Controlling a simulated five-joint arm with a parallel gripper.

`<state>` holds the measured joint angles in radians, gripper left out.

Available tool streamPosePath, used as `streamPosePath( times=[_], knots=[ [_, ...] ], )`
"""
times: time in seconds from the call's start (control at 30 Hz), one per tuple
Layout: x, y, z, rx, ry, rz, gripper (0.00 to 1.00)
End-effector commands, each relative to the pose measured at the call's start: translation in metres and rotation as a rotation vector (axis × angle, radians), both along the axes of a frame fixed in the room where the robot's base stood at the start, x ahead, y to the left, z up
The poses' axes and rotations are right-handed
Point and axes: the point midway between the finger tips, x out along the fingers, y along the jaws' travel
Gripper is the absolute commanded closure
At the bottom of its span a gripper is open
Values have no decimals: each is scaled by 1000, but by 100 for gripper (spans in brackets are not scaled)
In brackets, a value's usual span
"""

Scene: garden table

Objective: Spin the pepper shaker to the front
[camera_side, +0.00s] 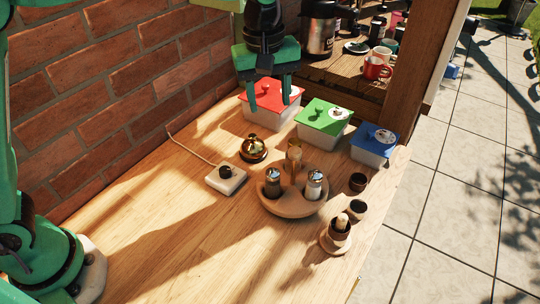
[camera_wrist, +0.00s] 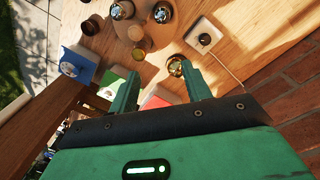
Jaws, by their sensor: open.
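A round wooden carousel (camera_side: 290,206) stands on the table in the side view; its pale disc (camera_wrist: 148,36) is cut by the top edge of the wrist view. The pepper shaker (camera_side: 272,184), with dark contents and a metal cap, stands upright on its left part. A salt shaker (camera_side: 314,186) with white contents stands on the right part. An amber bottle (camera_side: 293,153) stands at the back. The wrist view shows the metal caps from above. My gripper (camera_side: 269,98) is open and empty, raised near the red-lidded box, behind and apart from the carousel.
A brass bell (camera_side: 253,148) and a white knob box (camera_side: 226,178) with a cable stand left of the carousel. Red (camera_side: 272,102), green (camera_side: 323,117) and blue (camera_side: 373,143) lidded boxes line the back. Small dark cups (camera_side: 356,208) stand close on the right. The front left is clear.

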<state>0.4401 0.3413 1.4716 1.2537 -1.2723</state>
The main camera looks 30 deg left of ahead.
Motion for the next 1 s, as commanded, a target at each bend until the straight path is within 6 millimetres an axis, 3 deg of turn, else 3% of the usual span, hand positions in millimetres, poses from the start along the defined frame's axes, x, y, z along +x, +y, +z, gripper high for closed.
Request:
streamPosePath(
  times=[0.13,0.33,0.77,1.0],
  knots=[
    [11,-30,-20,12,38,71,51],
    [17,-51,-35,25,65,136,51],
    [18,-55,-43,27,71,151,51],
    [18,-55,-64,28,72,150,51]
  ],
)
